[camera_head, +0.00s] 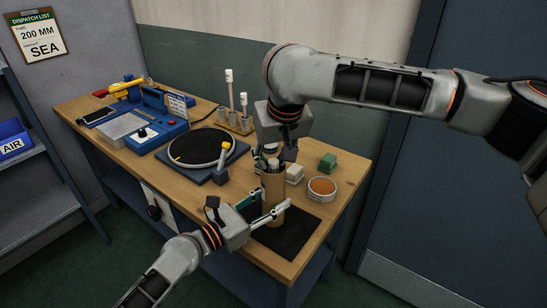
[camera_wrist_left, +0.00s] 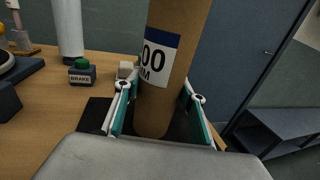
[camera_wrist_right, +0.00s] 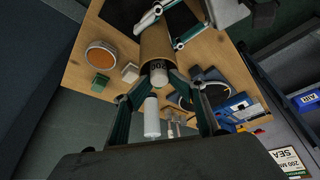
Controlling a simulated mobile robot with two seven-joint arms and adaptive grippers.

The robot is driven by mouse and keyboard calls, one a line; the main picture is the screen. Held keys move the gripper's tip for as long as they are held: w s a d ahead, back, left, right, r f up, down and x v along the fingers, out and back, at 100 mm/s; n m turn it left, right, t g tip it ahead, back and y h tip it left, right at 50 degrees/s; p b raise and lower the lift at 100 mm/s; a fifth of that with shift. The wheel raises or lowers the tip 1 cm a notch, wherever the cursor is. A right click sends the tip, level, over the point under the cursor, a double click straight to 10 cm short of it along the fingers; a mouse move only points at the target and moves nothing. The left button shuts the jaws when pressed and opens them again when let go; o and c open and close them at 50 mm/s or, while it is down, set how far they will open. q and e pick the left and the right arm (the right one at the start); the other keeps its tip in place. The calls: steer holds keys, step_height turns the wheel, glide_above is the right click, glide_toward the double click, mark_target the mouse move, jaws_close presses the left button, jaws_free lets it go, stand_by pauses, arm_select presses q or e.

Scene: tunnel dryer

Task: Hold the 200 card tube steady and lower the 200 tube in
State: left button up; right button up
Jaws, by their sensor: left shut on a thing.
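The brown card tube (camera_head: 273,190) stands upright on a dark mat (camera_head: 290,238) at the bench's front right. Its white and blue label, partly hidden, shows in the left wrist view (camera_wrist_left: 158,57). My left gripper (camera_wrist_left: 162,100) is shut on the card tube from both sides. My right gripper (camera_wrist_right: 163,82) is above the card tube's mouth, pointing down. The 200 tube's pale end (camera_wrist_right: 159,75), marked 200, lies between its fingertips at the mouth. I cannot tell whether those fingers touch it. The rest of the 200 tube is hidden.
A green-topped BRAKE block (camera_wrist_left: 82,72), a small white block (camera_head: 295,174) and a round orange-filled dish (camera_head: 321,188) stand near the card tube. A white cylinder (camera_wrist_left: 68,30) stands behind. A black turntable (camera_head: 198,148) is to the left.

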steer(key=shift+r, duration=0.1)
steer(key=shift+r, duration=3.45)
arm_select(q)
steer(key=o, duration=1.2)
steer(key=shift+a, duration=0.1)
